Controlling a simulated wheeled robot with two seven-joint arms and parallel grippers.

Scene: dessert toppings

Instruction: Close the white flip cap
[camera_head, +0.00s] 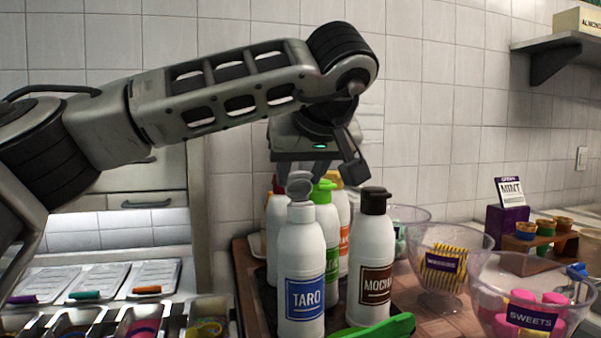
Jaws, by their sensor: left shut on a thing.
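The white flip cap (300,186) sits on top of the white TARO bottle (304,265), which stands upright with a blue label. The cap's lid is raised above its base. My left gripper (318,176) points down right over the cap, shut on it as far as I can tell. One dark finger shows to the right of the cap; the other finger and the contact are hidden. My right gripper is not in view.
The MOCHA bottle (375,260) with a dark cap stands close on the right. Bottles with green (323,191) and other caps crowd behind. A green object (385,327) lies in front. Clear bowls (528,300) stand right; topping trays (140,322) are left.

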